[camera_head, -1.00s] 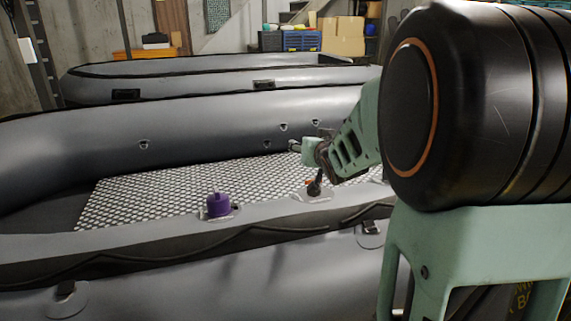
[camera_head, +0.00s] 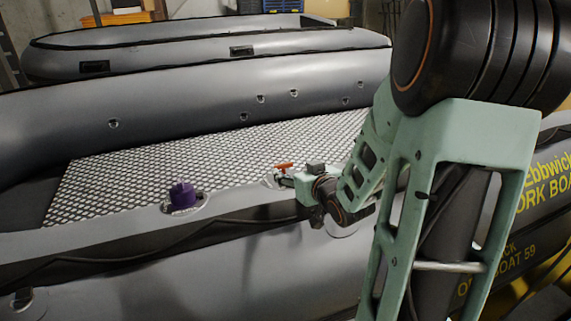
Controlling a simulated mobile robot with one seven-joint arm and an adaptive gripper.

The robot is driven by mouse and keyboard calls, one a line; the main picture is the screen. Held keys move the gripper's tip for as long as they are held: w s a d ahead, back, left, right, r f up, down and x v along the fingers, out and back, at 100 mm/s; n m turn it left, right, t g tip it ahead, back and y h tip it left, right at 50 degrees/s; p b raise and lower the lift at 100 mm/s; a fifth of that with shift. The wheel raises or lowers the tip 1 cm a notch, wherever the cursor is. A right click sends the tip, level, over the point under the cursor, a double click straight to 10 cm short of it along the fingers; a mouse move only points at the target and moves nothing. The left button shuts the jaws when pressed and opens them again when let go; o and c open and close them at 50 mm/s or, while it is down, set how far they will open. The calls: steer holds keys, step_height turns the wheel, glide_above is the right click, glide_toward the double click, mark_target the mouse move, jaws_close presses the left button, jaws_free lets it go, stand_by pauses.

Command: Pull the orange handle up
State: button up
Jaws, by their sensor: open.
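The small orange handle (camera_head: 284,166) shows on the near grey tube of the inflatable boat (camera_head: 120,235), right of the purple cap. It lies roughly level, and what is under it is partly hidden by my gripper. My gripper (camera_head: 284,180) is open, low over the tube, with its fingertips pointing left. The fingertips appear just below and very close to the handle in the picture. I cannot tell whether they touch it or stand around its base.
A purple cap (camera_head: 183,195) stands on the tube to the left. A patterned floor panel (camera_head: 150,175) lies inside the boat. Another grey boat (camera_head: 200,50) is behind. Yellow-lettered boat side (camera_head: 535,185) shows at the right, behind my arm.

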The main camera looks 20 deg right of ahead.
mark_target(283, 164)
steer(key=p+x, duration=0.1)
steer(key=x, duration=0.7)
steer(key=shift+w+f, duration=0.15)
steer(key=shift+w, duration=0.2)
